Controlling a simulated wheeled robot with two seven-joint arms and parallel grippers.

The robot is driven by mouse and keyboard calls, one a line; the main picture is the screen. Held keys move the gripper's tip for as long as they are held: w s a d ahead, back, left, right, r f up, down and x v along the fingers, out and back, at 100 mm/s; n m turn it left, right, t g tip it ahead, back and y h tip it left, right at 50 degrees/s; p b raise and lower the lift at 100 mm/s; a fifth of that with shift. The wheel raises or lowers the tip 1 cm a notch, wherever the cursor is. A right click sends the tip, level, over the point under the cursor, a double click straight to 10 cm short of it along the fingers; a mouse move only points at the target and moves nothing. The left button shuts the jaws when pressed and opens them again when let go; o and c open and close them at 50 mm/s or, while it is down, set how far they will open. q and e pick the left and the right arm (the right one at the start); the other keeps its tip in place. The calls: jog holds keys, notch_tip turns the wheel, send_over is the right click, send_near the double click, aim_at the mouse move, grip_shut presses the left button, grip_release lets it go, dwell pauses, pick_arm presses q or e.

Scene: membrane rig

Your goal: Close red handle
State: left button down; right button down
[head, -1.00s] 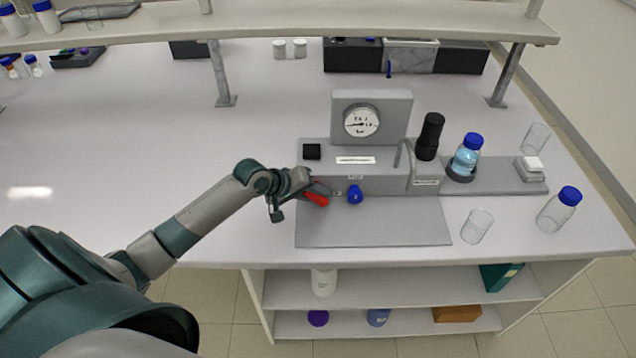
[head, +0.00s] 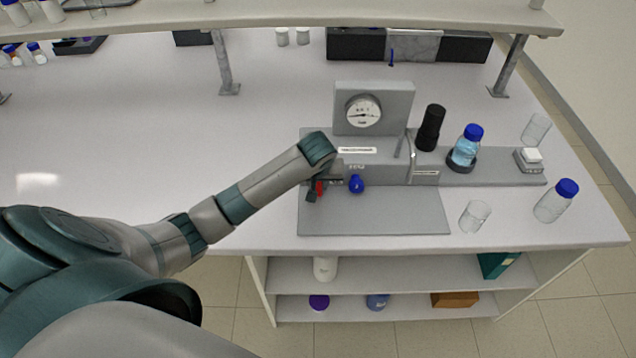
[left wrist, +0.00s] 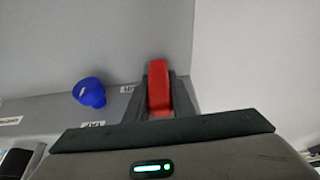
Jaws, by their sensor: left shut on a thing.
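The red handle (head: 319,188) is on the front of the grey rig, left of a blue knob (head: 356,184). In the head view it now shows as a short upright red piece, partly hidden by my left gripper (head: 313,194). In the left wrist view the red handle (left wrist: 159,88) sits between the two dark fingers of my left gripper (left wrist: 160,95), which is shut on it. The blue knob (left wrist: 89,92) shows to its left there. My right gripper is not in view.
The rig has a pressure gauge (head: 363,111), a black cylinder (head: 431,127) and a blue-capped bottle (head: 465,147) on its base. A beaker (head: 474,216) and another blue-capped bottle (head: 556,201) stand at the right. The bench left of the rig is clear.

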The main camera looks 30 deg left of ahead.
pick_arm(q)
jog(key=shift+s+f, duration=0.1)
dwell(0.3)
jog(key=c, duration=1.5)
grip_release()
jog(key=shift+r, duration=0.2)
jog(key=shift+d+v, duration=0.15)
jog(key=shift+v, duration=4.1)
jog(key=shift+d+v, duration=0.1)
jog(key=shift+v, duration=4.15)
